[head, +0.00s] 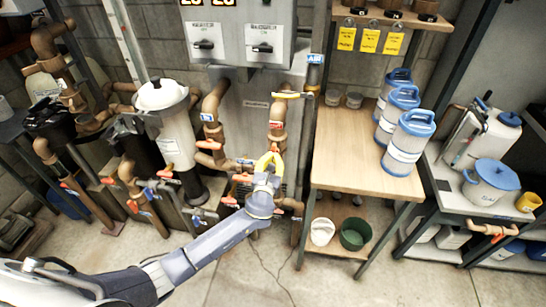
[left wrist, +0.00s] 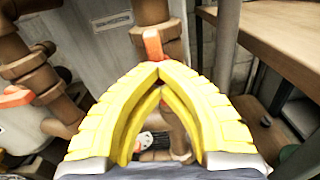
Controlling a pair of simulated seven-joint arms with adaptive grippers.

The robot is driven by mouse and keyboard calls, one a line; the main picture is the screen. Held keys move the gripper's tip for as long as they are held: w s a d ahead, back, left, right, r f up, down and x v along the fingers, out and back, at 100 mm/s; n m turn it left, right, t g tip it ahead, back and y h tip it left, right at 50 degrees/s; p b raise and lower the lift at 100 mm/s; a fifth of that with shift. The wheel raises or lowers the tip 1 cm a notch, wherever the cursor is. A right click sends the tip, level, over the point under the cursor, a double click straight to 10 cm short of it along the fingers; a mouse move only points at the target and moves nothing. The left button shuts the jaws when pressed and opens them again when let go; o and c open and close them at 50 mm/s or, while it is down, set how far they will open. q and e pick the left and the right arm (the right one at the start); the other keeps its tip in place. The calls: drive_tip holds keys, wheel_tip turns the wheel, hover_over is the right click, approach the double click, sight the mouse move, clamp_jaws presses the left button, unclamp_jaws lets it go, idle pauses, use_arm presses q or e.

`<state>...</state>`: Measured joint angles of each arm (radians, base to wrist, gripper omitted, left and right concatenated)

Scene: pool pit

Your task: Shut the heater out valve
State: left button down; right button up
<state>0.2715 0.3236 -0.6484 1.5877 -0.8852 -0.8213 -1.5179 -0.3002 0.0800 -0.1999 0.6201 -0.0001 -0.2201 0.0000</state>
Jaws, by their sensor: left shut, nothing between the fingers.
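My left gripper (head: 271,156) has yellow fingers that are shut with nothing between them. It is in front of an upright copper pipe (head: 278,108) below the grey heater cabinet. In the left wrist view the fingertips (left wrist: 160,67) meet in a point, just below an orange valve handle (left wrist: 152,47) standing upright against the copper pipe. I cannot tell whether they touch. Other orange-handled valves show nearby, one at the left pipe (head: 208,145). The tags are too small to read, so I cannot tell which is the heater out valve. My right gripper is not in view.
A wooden table (head: 335,150) with blue-lidded tubs (head: 408,145) stands close to the right of the pipe. A white filter housing (head: 172,130) and more pipes crowd the left. The floor in front (head: 300,285) is clear.

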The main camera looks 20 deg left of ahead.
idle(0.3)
use_arm(q)
drive_tip(key=m, duration=1.8)
drive_tip(key=shift+m, duration=0.3)
drive_tip(key=c, duration=1.3)
unclamp_jaws()
